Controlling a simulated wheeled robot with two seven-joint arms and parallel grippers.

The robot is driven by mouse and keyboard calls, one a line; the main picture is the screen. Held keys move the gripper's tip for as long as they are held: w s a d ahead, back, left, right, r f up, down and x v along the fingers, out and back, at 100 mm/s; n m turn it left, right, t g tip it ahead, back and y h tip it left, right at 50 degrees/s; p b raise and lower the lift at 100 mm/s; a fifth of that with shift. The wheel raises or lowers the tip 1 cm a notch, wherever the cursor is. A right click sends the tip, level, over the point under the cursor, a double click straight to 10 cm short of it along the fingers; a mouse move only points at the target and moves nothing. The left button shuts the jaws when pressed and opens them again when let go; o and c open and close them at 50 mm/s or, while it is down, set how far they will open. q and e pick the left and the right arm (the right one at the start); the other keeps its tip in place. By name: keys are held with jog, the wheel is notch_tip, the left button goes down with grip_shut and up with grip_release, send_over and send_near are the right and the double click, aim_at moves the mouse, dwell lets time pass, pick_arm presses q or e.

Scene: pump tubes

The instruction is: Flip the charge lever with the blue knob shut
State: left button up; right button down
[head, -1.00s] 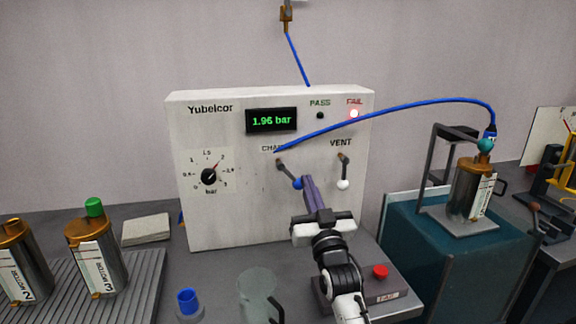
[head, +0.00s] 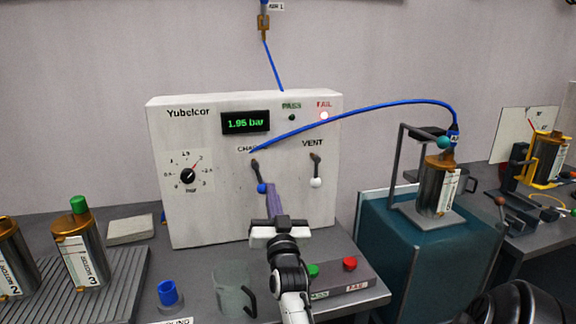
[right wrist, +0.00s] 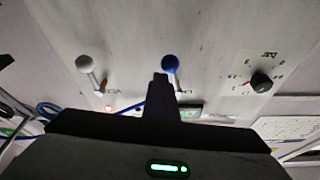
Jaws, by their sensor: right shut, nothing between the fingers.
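The charge lever with the blue knob (head: 262,188) hangs from its pivot on the white panel, nearly straight down, its knob slightly right of the pivot. The knob also shows in the right wrist view (right wrist: 170,62), which sees the panel upside down. My right gripper (head: 271,188) is shut and empty. Its purple fingers point at the panel, with the tips right beside the knob on its right side; I cannot tell whether they touch. The dark fingertips show just beside the knob in the right wrist view (right wrist: 161,77). My left gripper is not in view.
The vent lever with a white knob (head: 316,182) hangs close on the right. The display (head: 245,122) reads 1.95 bar and the fail light (head: 324,115) glows. A blue hose (head: 390,104) arches across the panel. A clear mug (head: 232,288) and a button box (head: 345,278) stand below.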

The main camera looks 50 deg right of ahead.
notch_tip(320, 180, up, 10)
jog(key=p, duration=0.1)
dwell(0.4)
dwell(0.5)
